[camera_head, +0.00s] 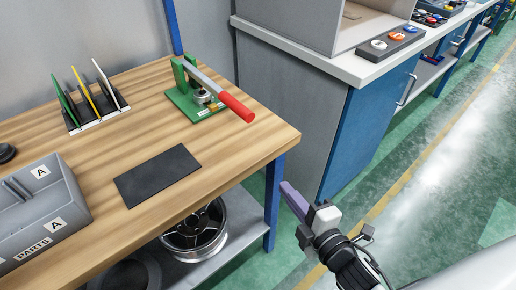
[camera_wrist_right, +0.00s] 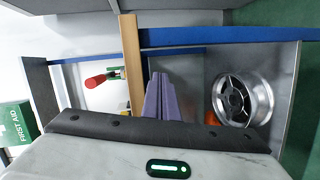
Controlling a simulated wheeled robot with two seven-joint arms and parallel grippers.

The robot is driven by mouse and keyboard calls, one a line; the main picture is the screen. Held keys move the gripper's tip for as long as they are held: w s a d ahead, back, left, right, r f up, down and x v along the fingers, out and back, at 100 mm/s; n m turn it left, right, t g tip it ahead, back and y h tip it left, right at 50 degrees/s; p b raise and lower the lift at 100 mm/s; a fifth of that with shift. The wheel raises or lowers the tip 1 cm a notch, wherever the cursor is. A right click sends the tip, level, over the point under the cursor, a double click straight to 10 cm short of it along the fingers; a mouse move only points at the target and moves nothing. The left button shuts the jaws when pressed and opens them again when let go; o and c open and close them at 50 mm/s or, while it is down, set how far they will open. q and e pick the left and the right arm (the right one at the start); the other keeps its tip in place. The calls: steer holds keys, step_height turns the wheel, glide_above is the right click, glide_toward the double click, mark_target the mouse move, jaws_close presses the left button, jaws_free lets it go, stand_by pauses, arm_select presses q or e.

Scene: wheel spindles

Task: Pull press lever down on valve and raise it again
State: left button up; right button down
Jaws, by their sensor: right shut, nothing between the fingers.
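A green press (camera_head: 180,92) stands at the back right of the wooden table. Its lever has a grey bar and a red grip (camera_head: 237,107). The lever slants down to the right, and its grip reaches near the table's right edge. A small silver valve (camera_head: 203,97) sits on the press base under the lever. My right gripper (camera_head: 286,187), with purple fingers, is shut and empty. It is off the table's right side, apart from the lever. In the right wrist view, its fingers (camera_wrist_right: 158,80) point at the table edge, and the red grip (camera_wrist_right: 96,82) shows left of them. My left gripper is out of view.
A dark mat (camera_head: 157,175), a grey parts bin (camera_head: 40,210) and a rack with coloured plates (camera_head: 95,100) are on the table (camera_head: 120,135). A wheel rim (camera_head: 195,231) sits on the lower shelf. A blue-and-grey cabinet (camera_head: 368,130) stands at right. Floor between is clear.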

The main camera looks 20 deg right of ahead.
steer(key=w+a+r+n+t+y+b, duration=0.1)
steer(key=w+r+n, duration=0.2)
steer(key=n, duration=0.3)
steer(key=w+a+r+n+t+y+b, duration=0.1)
steer(key=w+a+r+n+y, duration=0.1)
steer(key=w+r+n, duration=0.2)
steer(key=w+a+r+n+t+y+b, duration=0.1)
steer(key=w+a+r+n+t, duration=0.1)
steer(key=n, duration=0.8)
steer(key=shift+w+r+y+b, duration=0.2)
steer(key=shift+w+r, duration=0.25)
steer(key=shift+w, duration=0.15)
steer(key=shift+w+r+y+b, duration=0.1)
steer(key=shift+w+r+b, duration=0.1)
steer(key=shift+w+r, duration=0.3)
steer(key=shift+w+a, duration=0.15)
steer(key=shift+w, duration=0.35)
steer(key=shift+f, duration=0.1)
